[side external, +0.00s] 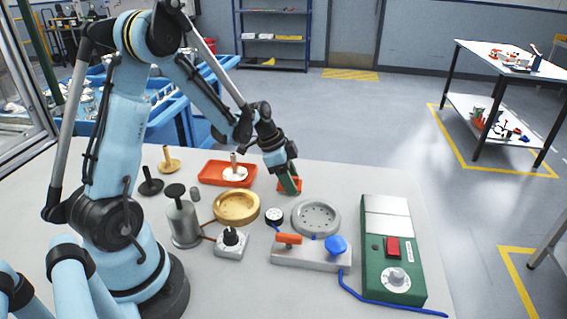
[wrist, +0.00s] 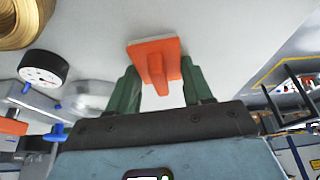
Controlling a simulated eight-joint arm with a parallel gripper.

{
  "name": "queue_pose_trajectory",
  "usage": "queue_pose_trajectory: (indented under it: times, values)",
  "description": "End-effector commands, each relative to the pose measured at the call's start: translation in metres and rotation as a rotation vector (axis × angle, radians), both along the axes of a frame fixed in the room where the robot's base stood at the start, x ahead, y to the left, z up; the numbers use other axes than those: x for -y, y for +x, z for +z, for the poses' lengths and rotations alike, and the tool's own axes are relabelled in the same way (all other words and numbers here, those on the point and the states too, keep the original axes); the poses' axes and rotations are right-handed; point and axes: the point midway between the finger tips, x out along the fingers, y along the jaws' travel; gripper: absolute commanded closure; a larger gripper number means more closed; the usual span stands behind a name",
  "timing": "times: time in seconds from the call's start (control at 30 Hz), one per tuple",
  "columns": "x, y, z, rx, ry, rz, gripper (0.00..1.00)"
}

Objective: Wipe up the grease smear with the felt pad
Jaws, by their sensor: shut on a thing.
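The felt pad (wrist: 157,58) shows in the wrist view as an orange block with a tapering orange handle and a thin pale edge. My gripper (wrist: 164,88) has its green fingers either side of the handle and is shut on the pad. In the side external view my gripper (side external: 290,181) points down at the far middle of the bench, with the orange pad (side external: 284,187) low at its fingertips. I cannot tell whether the pad touches the bench. I cannot make out the grease smear in either view.
A brass ring (side external: 236,207), a dial gauge (side external: 274,216) and a grey holed disc (side external: 316,217) stand nearby. A red tray (side external: 207,177) holds a white handled piece. A lever plate (side external: 312,256) and green control box (side external: 392,250) are in front. The bench right of my gripper is clear.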

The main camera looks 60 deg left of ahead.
Motion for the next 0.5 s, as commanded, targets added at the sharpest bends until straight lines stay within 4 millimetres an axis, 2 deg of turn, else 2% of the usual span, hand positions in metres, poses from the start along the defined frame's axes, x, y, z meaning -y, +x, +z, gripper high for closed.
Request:
queue_pose_trajectory:
  times: [0.07,0.13,0.2,0.3,0.5]
  values:
    - [0.006,-0.006,0.004,0.0,0.001,-0.002,0.78]
    - [0.01,-0.009,-0.001,0.0,0.0,-0.002,0.78]
    - [0.015,-0.015,0.005,0.0,0.0,-0.001,0.78]
    - [0.021,-0.02,-0.002,0.0,0.0,-0.001,0.78]
    - [0.022,-0.023,0.023,0.0,0.0,0.0,0.78]
